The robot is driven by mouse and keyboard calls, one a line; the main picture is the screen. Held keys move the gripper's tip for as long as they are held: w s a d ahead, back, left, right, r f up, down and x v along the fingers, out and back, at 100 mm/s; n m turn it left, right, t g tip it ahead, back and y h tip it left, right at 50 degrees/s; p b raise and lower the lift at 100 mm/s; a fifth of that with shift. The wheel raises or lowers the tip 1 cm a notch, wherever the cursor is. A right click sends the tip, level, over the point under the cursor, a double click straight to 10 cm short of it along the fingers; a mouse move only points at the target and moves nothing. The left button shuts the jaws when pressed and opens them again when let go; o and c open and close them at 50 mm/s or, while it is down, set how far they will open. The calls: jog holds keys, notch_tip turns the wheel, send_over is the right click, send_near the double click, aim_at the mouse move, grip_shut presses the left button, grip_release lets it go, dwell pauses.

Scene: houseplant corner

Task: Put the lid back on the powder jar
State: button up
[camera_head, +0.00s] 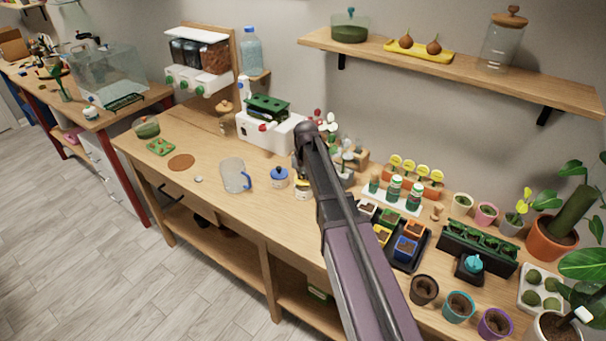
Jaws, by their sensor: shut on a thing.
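A small pale jar with a yellowish band (303,192), which looks like the powder jar, stands on the workbench beside my arm. Its top is partly hidden, so I cannot tell how its rim looks. My gripper (301,167) is at the far end of my arm, pointing down just above this jar. It is small, dark and partly covered by the arm. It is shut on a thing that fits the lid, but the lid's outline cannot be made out. I cannot tell whether the lid touches the jar.
A blue-lidded jar (279,177) and a clear jug with a blue handle (235,176) stand close on the left. A white machine (270,133) is behind. Seedling pots in a black tray (411,262) are right of my arm. The bench's front left is mostly clear.

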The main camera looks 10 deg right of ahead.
jog(key=shift+f+b, duration=0.5)
jog(key=shift+f, duration=0.2)
jog(key=shift+f, duration=0.2)
dwell(2.0)
jog(key=o, duration=1)
jog(key=o, duration=0.4)
jog(key=shift+r, duration=0.2)
jog(key=shift+r+p, duration=3.35)
